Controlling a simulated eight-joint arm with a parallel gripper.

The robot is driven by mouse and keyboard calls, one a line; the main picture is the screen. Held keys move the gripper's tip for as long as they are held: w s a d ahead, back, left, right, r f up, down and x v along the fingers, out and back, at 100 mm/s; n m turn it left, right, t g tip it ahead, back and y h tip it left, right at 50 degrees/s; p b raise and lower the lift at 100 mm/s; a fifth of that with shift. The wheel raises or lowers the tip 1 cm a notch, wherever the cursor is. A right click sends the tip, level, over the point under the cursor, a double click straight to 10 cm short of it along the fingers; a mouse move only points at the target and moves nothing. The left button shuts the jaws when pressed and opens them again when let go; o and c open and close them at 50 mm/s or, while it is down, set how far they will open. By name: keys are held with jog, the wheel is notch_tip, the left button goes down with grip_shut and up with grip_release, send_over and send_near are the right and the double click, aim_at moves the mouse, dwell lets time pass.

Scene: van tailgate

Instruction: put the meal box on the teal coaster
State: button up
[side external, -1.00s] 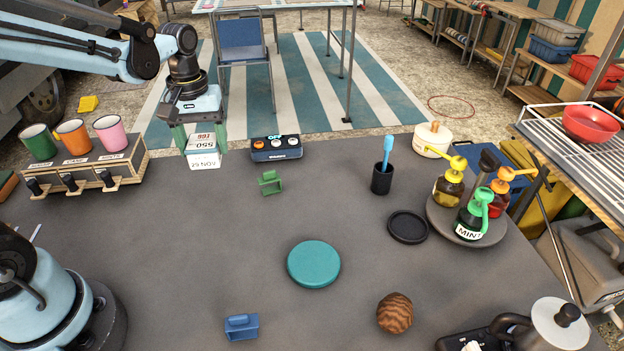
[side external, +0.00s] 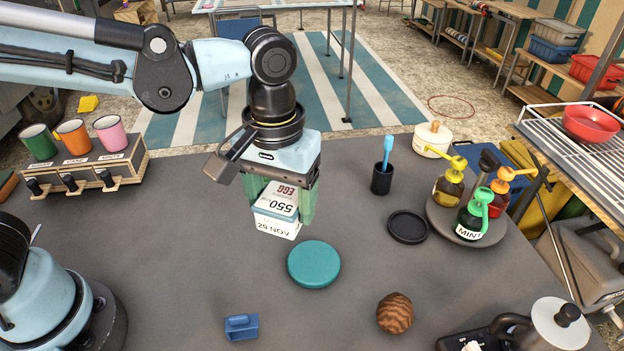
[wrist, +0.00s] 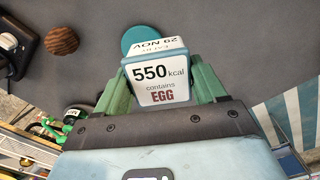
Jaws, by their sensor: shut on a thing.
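The meal box (side external: 277,211) is a small white and blue box printed "550", "EGG" and "29 NOV". My gripper (side external: 283,205) is shut on it, with green fingers on either side, and appears to hold it above the table. In the wrist view the box (wrist: 161,85) sits between the two green fingers. The teal coaster (side external: 314,264) is a round disc lying flat on the grey table, just in front and to the right of the box. In the wrist view the coaster (wrist: 146,34) shows beyond the box, partly hidden by it.
A black round coaster (side external: 408,226) and a black cup with a blue tool (side external: 382,178) stand to the right. A wooden ball (side external: 395,313) and a blue block (side external: 242,327) lie near the front. Syrup bottles stand on a round tray (side external: 467,236).

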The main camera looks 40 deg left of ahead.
jog(key=s+d+m, duration=0.3)
jog(key=s+d, duration=0.4)
jog(key=d, duration=0.1)
send_over(313, 261)
notch_tip(313, 261, down, 6)
jog(key=shift+w+f, duration=0.1)
jog(key=shift+f, duration=2.05)
jog(key=shift+f, duration=0.15)
jog(key=o, duration=1.1)
jog(key=shift+o, duration=0.2)
